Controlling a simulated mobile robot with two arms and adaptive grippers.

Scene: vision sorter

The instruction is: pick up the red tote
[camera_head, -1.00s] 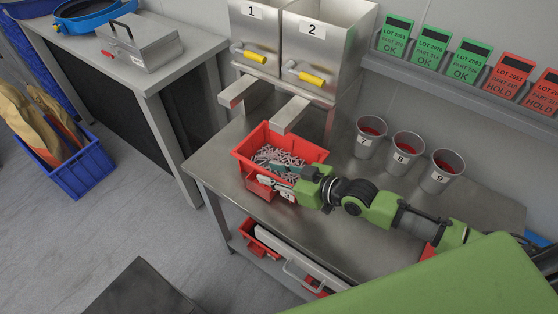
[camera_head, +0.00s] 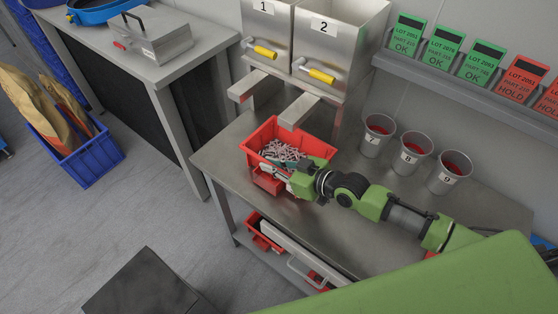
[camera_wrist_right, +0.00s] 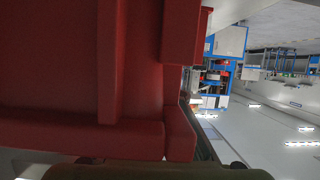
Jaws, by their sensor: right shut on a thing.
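The red tote (camera_head: 318,149) sits at the left part of the steel bench, below the hopper chutes, with many small grey parts in it. My right gripper (camera_head: 284,178) is at the tote's front wall and shut on it; my gripper hides part of that wall. In the right wrist view the tote's red wall (camera_wrist_right: 60,70) fills the left half, very close to the camera. I cannot tell whether the tote's base touches the bench. My left gripper is not in view.
Hoppers 1 and 2 (camera_head: 340,40) stand behind the tote, their chutes (camera_head: 300,110) reaching close above it. Metal cups (camera_head: 411,155) numbered 7, 8 and 9 stand to the right. Red bins lie on the lower shelf (camera_head: 268,240). The bench (camera_head: 225,160) is clear left of the tote.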

